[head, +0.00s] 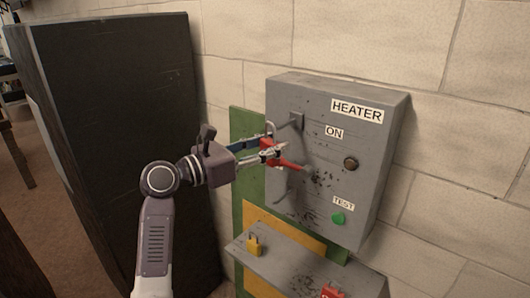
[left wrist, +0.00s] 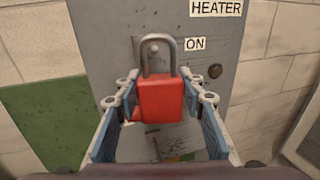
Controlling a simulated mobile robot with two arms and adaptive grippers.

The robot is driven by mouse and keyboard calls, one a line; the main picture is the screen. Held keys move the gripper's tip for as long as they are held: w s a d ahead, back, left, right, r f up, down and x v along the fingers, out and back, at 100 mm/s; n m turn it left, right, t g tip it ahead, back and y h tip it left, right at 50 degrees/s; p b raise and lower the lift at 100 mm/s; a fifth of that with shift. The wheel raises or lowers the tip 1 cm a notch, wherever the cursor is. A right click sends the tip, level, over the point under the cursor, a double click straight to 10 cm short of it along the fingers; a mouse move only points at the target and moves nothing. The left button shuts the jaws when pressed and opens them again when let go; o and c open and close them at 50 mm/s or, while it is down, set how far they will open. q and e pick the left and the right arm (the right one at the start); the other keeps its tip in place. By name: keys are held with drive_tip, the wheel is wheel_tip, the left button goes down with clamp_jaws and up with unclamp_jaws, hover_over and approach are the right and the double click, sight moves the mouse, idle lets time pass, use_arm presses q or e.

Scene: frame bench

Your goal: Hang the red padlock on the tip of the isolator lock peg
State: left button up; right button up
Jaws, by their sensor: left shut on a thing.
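My left gripper (head: 276,150) is shut on the red padlock (left wrist: 160,100), holding it upright in front of the grey heater box. The padlock's grey shackle (left wrist: 158,52) points up and is closed at the top. The grey lock peg (head: 288,124) sticks out from a small plate on the box. In the left wrist view its end (left wrist: 152,47) shows inside the shackle's opening. I cannot tell whether the shackle is around the peg or just short of it. In the head view the fingers partly cover the padlock's body. My right gripper is not in view.
The heater box (head: 370,205) carries a dark knob (head: 351,164) and a green button (head: 338,218). A dark panel (head: 110,130) stands at left.

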use_arm(q)
drive_tip(key=w+d+b, duration=0.2)
drive_tip(key=w, duration=0.1)
drive_tip(key=w+d+b, duration=0.1)
drive_tip(key=w, duration=0.1)
drive_tip(key=shift+d+f, duration=0.15)
drive_tip(key=shift+d, duration=0.15)
drive_tip(key=shift+w+d+f, duration=0.15)
drive_tip(key=shift+w+d, duration=0.05)
drive_tip(key=shift+f+p, duration=0.15)
drive_tip(key=shift+p, duration=0.3)
drive_tip(key=shift+f, duration=0.1)
idle(0.4)
drive_tip(key=o, duration=1.4)
